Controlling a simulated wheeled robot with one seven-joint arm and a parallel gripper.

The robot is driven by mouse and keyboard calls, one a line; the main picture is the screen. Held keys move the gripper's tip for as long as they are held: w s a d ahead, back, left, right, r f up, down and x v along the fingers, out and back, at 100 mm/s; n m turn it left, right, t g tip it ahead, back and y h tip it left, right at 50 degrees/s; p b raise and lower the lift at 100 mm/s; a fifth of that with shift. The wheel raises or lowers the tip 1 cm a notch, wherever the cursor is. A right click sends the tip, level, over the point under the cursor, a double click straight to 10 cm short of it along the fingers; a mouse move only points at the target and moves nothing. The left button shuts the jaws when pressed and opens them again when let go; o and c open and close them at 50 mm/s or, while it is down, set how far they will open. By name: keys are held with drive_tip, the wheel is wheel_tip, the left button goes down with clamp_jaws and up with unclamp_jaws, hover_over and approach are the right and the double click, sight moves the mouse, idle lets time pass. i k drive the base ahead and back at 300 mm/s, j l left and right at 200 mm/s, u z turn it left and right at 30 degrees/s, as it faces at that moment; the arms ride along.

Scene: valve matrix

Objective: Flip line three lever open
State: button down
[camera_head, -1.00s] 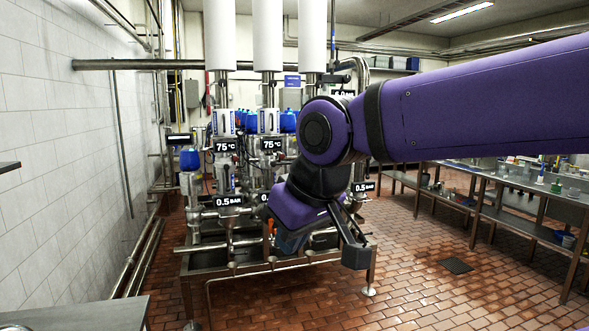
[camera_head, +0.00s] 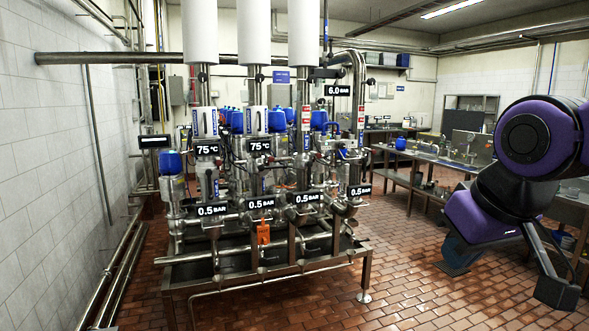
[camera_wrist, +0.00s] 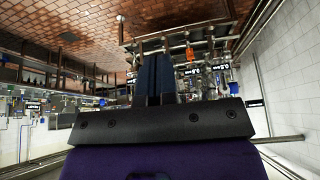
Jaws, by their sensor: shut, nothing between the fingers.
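The steel valve matrix (camera_head: 262,225) stands on a framed drip tray in the middle of the head view. Several lines carry 0.5 BAR displays; the third display from the left (camera_head: 306,198) sits right of centre. The levers are too small for me to tell their positions, or which belongs to line three. An orange tag (camera_head: 263,233) hangs below the second display. My gripper (camera_head: 455,258) is at the right of the head view, well apart from the matrix. In the wrist view my gripper (camera_wrist: 154,58) is shut and empty, with the matrix beyond, appearing upside down.
White tiled wall (camera_head: 45,170) with floor-level pipes bounds the left. A long steel workbench (camera_head: 430,157) runs along the right, behind my arm. The red tiled floor (camera_head: 400,270) is clear between matrix and bench.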

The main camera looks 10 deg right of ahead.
sight(285, 167)
drive_tip(key=i+l, duration=0.15)
drive_tip(key=i, duration=0.25)
drive_tip(key=i+l+u, duration=0.1)
drive_tip(key=i, duration=0.3)
drive_tip(key=i+l, duration=0.2)
drive_tip(key=i, duration=0.2)
drive_tip(key=i+l+u, duration=0.1)
drive_tip(key=i, duration=0.3)
